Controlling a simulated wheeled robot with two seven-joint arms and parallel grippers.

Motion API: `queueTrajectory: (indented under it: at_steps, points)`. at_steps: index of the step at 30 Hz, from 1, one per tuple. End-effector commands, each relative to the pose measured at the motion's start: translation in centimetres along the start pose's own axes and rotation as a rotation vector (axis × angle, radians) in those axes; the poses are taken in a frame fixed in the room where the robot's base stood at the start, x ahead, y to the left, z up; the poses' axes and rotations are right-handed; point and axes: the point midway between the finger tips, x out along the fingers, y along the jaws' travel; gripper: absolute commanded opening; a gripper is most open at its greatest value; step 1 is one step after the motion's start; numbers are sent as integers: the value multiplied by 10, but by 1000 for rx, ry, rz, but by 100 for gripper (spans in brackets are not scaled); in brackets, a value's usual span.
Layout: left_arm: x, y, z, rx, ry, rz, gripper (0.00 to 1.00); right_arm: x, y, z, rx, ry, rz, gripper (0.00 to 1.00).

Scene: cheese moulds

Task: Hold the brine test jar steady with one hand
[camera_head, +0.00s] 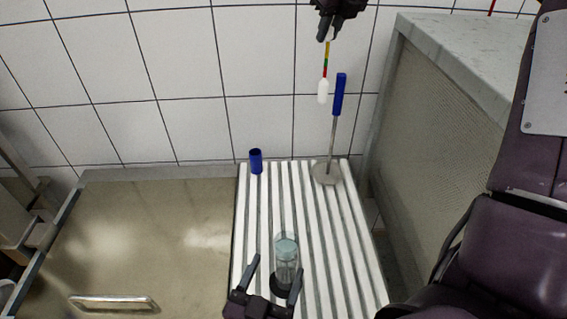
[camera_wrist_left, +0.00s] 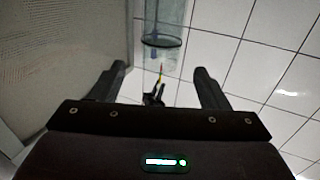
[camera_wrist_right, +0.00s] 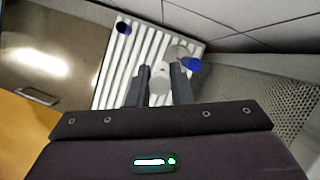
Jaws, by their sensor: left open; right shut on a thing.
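The brine test jar (camera_head: 286,262) is a clear upright cylinder with a dark base, standing on the white slatted rack (camera_head: 243,215). It also shows in the left wrist view (camera_wrist_left: 163,20), upside down. My left gripper (camera_head: 277,268) is open and low, one finger on each side of the jar's lower part in the head view; I cannot tell whether either touches. My right gripper (camera_head: 328,32) is shut on the top of a hydrometer (camera_head: 323,90) with a white bulb and a yellow, green and red stem. It hangs upright in the air, above and behind the jar.
A blue cup (camera_head: 256,161) stands at the rack's back left. A tool with a round metal disc and a blue handle (camera_head: 339,94) stands at its back right. A metal surface (camera_head: 150,235) lies left; a perforated metal cabinet (camera_head: 430,130) is right. A tiled wall is behind.

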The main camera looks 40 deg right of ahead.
Motion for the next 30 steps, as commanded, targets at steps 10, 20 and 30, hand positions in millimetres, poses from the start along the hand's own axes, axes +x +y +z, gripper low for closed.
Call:
queueTrajectory:
  at_steps: [10,20,30]
  points:
    - [58,0,-2,0,0,0,69,-15,0,6,0,0,0,0]
    - [70,0,0,0,-1,1,69,-16,0,7,0,0,0,0]
    - [70,0,0,0,-1,0,43,-16,0,7,0,0,0,0]
